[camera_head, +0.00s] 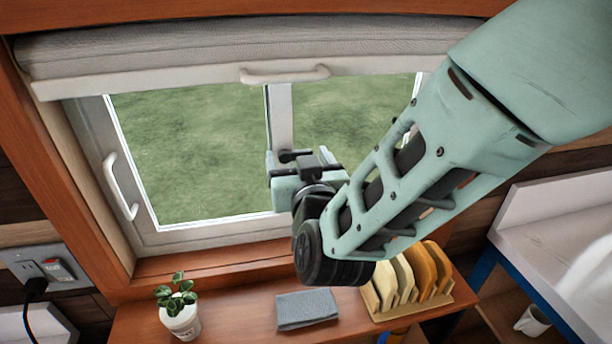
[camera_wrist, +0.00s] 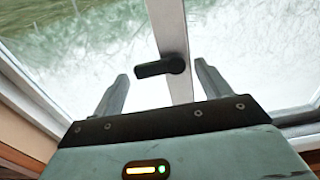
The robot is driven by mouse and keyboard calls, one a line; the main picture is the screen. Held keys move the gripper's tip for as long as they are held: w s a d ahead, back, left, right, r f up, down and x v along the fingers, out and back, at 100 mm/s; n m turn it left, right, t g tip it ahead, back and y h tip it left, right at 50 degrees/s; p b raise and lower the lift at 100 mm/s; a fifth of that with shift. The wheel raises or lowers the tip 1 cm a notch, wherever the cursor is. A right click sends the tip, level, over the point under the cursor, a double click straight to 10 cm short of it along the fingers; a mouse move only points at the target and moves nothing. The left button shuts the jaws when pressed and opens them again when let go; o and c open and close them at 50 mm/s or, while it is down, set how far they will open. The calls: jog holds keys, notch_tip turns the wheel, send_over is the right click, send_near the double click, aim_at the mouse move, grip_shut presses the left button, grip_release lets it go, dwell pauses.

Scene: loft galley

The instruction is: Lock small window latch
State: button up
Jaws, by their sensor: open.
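The small window latch (camera_wrist: 158,68) is a short black handle on the white centre bar (camera_wrist: 172,30) of the window. In the wrist view it lies nearly sideways, its free end pointing left and its pivot end on the bar. My gripper (camera_wrist: 160,72) is open, its two grey fingers apart on either side of the latch in that view. Whether they touch it or reach its depth I cannot tell. In the head view my gripper (camera_head: 298,162) is in front of the lower centre bar (camera_head: 281,110), and a dark bar shows between its fingers, partly hidden.
A rolled blind with a pull handle (camera_head: 285,74) hangs above. A white handle (camera_head: 121,187) is on the left frame. Below, the wooden ledge holds a potted plant (camera_head: 180,306), a folded grey cloth (camera_head: 306,309) and a rack of coloured boards (camera_head: 412,281) beneath my arm.

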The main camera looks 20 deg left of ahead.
jog(key=b+v, duration=0.6)
jog(key=v, duration=1.1)
jog(key=shift+b, duration=0.4)
jog(key=shift+d, duration=0.15)
jog(key=s+d+f+n+g+h, duration=0.1)
jog(key=s+d+f+g+h, duration=0.1)
jog(key=d+f+g, duration=0.4)
jog(key=s+d+f+n+g+h+b, duration=0.1)
jog(key=d+f+g+h, duration=0.2)
jog(key=d+f+g, duration=0.3)
jog(key=shift+s+d+f+g+b, duration=0.3)
jog(key=shift+s+d+f+g, duration=0.15)
jog(key=shift+d, duration=0.3)
jog(key=s+d+h, duration=0.1)
jog(key=d, duration=0.2)
jog(key=s+d+g+h, duration=0.1)
jog(key=d, duration=0.2)
jog(key=s+d+g+h, duration=0.1)
jog(key=d, duration=0.2)
jog(key=shift+s+d+f+g+h, duration=0.1)
jog(key=shift+s+f+g+h, duration=0.15)
jog(key=shift+f+h, duration=0.1)
jog(key=shift+c, duration=0.3)
